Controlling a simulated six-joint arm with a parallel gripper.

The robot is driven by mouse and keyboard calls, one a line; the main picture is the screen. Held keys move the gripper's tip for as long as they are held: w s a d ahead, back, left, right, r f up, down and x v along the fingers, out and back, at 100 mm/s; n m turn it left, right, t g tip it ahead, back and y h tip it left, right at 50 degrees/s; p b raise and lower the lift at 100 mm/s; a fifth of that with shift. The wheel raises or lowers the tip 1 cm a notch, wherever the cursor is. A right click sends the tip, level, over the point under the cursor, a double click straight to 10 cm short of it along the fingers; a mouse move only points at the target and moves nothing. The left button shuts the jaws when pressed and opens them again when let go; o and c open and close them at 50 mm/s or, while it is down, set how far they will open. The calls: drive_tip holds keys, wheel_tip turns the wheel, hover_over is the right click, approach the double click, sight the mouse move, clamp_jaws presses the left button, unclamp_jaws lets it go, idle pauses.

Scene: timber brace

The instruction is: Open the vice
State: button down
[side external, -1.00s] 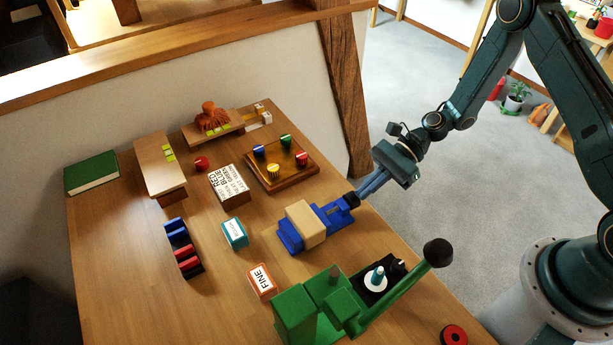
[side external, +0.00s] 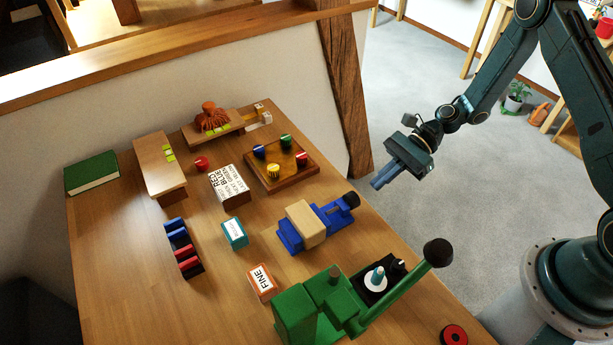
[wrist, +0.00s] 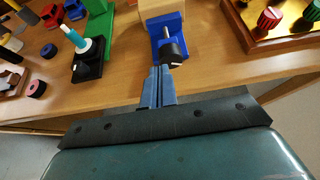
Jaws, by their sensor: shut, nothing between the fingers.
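The blue vice (side external: 322,222) sits on the table with a pale wooden block (side external: 305,223) between its jaws. Its black handle knob (side external: 351,200) faces the table's right edge. In the wrist view the vice (wrist: 165,33) and its black knob (wrist: 172,53) show just beyond my fingertips. My gripper (side external: 377,185) is shut and empty. In the side view it hangs past the table's edge, to the right of the knob and apart from it. The wrist view also shows my gripper (wrist: 157,72) with its blue fingers together.
A green press (side external: 330,305) with a long black-knobbed lever (side external: 437,253) stands in front of the vice. Behind it is a wooden board with coloured knobs (side external: 281,165). A teal box (side external: 235,233) and orange box (side external: 262,281) lie to the left. Space beyond the table's right edge is free.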

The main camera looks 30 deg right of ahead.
sight(351, 200)
drive_tip(key=shift+d, duration=0.95)
drive_tip(key=shift+w+d+f, duration=0.1)
drive_tip(key=shift+w+d, duration=0.15)
drive_tip(key=shift+w, duration=0.5)
drive_tip(key=shift+w+d+f, duration=0.1)
drive_tip(key=shift+w+d, duration=0.1)
drive_tip(key=shift+w, duration=0.55)
drive_tip(key=shift+a, duration=0.1)
drive_tip(key=shift+a, duration=3.35)
drive_tip(key=shift+s+f, duration=0.15)
drive_tip(key=shift+f, duration=0.05)
drive_tip(key=shift+s+r, duration=0.15)
drive_tip(key=shift+s, duration=0.65)
drive_tip(key=shift+s+f, duration=0.2)
drive_tip(key=shift+s, duration=0.3)
